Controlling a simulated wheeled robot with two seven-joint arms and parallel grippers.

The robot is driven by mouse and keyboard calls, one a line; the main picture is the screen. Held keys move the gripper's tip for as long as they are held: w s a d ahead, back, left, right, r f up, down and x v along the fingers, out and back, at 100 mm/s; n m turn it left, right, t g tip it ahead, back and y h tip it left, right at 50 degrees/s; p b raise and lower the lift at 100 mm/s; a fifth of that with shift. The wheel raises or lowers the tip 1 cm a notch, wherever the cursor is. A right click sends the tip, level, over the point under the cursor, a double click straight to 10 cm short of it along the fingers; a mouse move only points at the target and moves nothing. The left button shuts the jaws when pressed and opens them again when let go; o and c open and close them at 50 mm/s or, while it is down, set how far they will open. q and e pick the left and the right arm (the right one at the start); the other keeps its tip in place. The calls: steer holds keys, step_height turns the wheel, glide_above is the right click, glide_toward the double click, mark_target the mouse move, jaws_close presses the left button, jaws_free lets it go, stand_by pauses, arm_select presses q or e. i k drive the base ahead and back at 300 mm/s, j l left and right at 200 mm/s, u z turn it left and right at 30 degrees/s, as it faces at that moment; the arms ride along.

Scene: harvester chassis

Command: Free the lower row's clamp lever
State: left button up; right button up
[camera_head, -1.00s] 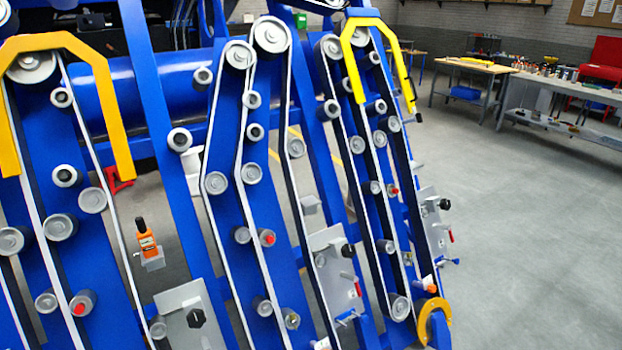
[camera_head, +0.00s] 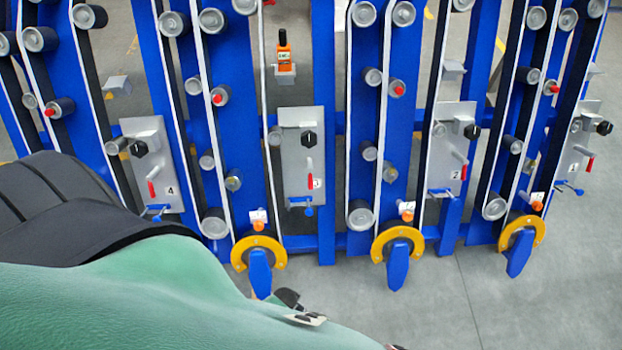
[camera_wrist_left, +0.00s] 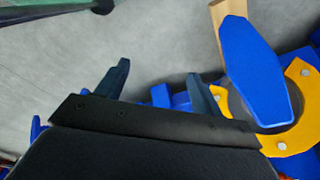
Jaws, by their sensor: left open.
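Grey plates hang on the blue row units in the head view. The plates marked 4 (camera_head: 147,163), 3 (camera_head: 302,128) and 2 (camera_head: 452,143) each carry a black knob, a red-handled lever and a blue handle at the bottom edge. The red levers are at plate 4 (camera_head: 152,183), plate 3 (camera_head: 309,176) and plate 2 (camera_head: 462,168). I cannot tell which lever is the lower row's clamp. My left gripper (camera_wrist_left: 158,88) is open and empty in the left wrist view, near a blue pointed tip (camera_wrist_left: 258,72). No lever shows clearly between its fingers. My right gripper is not in view.
Yellow half-rings (camera_head: 258,241) surround blue tips at the bottom of the rows. Orange knobs (camera_head: 258,225) with white tags sit just above them. Grey floor (camera_head: 450,300) is clear at the lower right.

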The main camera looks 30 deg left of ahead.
mark_target(310, 169)
steer(key=k+l, duration=0.3)
steer(key=l, duration=0.2)
steer(key=k+l, duration=0.3)
steer(key=l, duration=0.2)
